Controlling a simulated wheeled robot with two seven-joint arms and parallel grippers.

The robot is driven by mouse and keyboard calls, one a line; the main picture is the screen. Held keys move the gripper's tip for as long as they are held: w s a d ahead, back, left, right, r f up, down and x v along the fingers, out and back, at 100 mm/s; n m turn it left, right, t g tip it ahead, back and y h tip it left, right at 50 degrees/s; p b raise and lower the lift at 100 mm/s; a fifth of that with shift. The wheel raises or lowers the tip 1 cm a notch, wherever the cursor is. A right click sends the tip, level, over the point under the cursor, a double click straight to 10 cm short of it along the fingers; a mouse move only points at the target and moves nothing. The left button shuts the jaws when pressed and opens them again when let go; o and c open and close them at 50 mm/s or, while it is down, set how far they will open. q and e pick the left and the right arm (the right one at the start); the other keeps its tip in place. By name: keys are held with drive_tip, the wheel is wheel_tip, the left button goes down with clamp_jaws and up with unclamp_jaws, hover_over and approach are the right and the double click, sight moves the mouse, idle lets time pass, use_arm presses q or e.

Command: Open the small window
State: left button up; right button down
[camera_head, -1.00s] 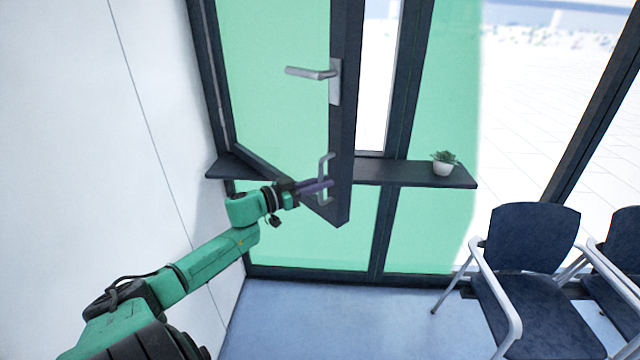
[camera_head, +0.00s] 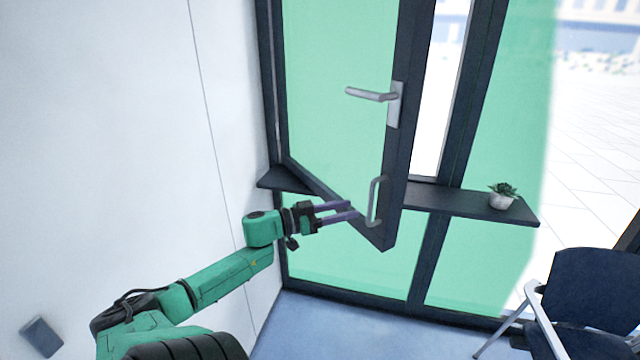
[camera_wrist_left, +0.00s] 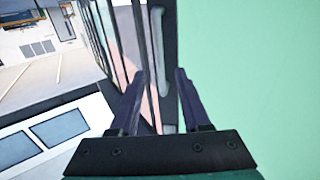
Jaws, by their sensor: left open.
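The window (camera_head: 335,85) has a dark frame and green-tinted glass, and it stands ajar, its lower corner swung into the room. A silver lever handle (camera_head: 372,95) is on its frame and points left, roughly level. Below it is a silver pull handle (camera_head: 372,205). My left gripper (camera_head: 354,210) is open and empty, its purple fingers apart and their tips just left of the pull handle. In the left wrist view the pull handle (camera_wrist_left: 158,45) runs between the lines of the two fingers (camera_wrist_left: 161,73); whether they touch it I cannot tell. My right gripper is out of view.
A dark sill (camera_head: 470,205) with a small potted plant (camera_head: 502,195) runs behind the window. A dark chair (camera_head: 590,300) stands at the lower right. A white wall (camera_head: 130,130) is close on the left. Blue floor (camera_head: 300,320) lies clear below the window.

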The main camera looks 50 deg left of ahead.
use_arm(q)
drive_tip(key=v, duration=0.7)
